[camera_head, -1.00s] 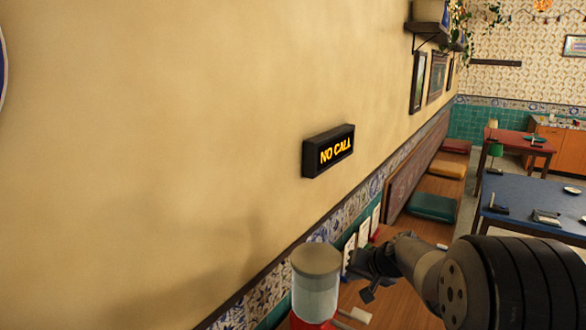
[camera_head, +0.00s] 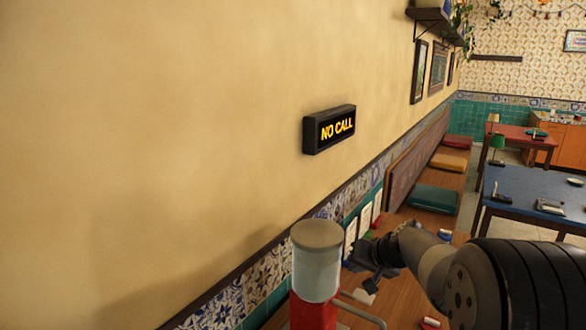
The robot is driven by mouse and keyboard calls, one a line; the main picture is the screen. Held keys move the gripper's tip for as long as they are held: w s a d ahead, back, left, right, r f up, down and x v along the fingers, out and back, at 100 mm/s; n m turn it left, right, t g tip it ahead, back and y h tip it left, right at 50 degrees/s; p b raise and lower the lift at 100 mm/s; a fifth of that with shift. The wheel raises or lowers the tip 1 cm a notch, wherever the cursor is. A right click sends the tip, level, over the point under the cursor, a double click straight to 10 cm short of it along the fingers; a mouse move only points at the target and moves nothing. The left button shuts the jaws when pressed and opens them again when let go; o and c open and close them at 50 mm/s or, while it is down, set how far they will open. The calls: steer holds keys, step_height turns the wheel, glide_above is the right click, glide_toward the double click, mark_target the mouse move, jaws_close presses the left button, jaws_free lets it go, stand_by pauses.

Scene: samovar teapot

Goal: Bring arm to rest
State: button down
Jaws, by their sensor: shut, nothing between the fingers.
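My arm reaches in from the lower right corner. My gripper (camera_head: 364,268) is small and dark in the picture, with its fingers shut and nothing seen in them. It shows just right of a red dispenser with a clear container and a grey lid (camera_head: 317,262), above the wooden surface (camera_head: 385,308). I cannot tell whether the gripper touches anything.
A lit "NO CALL" sign (camera_head: 329,129) is on the yellow wall (camera_head: 150,130). White switch-like plates (camera_head: 363,220) line the tiled band. A bench with a green cushion (camera_head: 433,199) and a blue table (camera_head: 537,187) stand farther back on the right.

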steer(key=shift+s+f+b, duration=0.1)
steer(key=shift+f+b, duration=0.75)
steer(key=shift+b, duration=0.3)
steer(key=shift+r+p, duration=0.3)
steer(key=shift+p, duration=0.45)
steer(key=shift+r+p, duration=0.15)
steer(key=shift+p, duration=0.7)
steer(key=shift+p, duration=0.85)
